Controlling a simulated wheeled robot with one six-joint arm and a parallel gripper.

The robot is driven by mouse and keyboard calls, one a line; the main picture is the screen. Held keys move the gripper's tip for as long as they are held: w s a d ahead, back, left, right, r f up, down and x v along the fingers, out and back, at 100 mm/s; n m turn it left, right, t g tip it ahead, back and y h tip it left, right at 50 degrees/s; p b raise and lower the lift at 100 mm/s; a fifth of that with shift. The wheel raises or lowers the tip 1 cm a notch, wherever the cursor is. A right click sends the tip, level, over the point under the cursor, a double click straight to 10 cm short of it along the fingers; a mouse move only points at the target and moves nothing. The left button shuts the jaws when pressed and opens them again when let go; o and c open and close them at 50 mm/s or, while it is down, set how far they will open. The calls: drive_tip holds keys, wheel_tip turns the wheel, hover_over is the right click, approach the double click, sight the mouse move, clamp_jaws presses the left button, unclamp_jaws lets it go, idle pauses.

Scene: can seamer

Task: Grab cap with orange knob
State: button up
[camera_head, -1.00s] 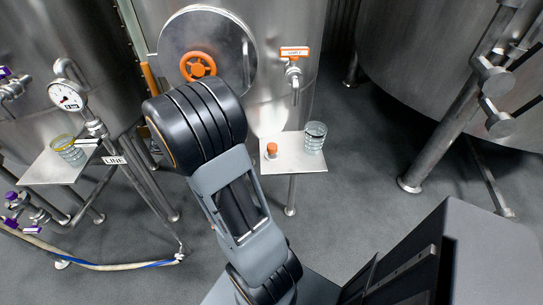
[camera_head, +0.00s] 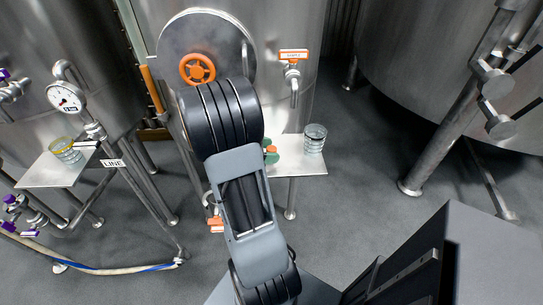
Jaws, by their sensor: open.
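The small cap's orange knob (camera_head: 272,149) shows on the left part of the small metal shelf (camera_head: 310,168) in front of the middle tank. Green pieces that look like the fingertips of my gripper (camera_head: 270,156) show right at the cap, just right of my dark arm link. They hide most of the cap's pale body. My gripper is open; most of it is hidden behind my arm. I cannot tell whether the fingers touch the cap or how they sit around it.
A clear glass (camera_head: 315,138) stands on the same shelf, close right of the cap. A sample tap (camera_head: 293,72) with an orange handle hangs above. The tank's hatch (camera_head: 236,45) has an orange handwheel (camera_head: 197,69). Another shelf (camera_head: 52,170) with a glass stands at left.

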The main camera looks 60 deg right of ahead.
drive_tip(key=shift+s+d+f, duration=0.25)
drive_tip(key=shift+s+d, duration=0.1)
drive_tip(key=shift+d, duration=0.05)
drive_tip(key=shift+c, duration=0.2)
drive_tip(key=c, duration=1.1)
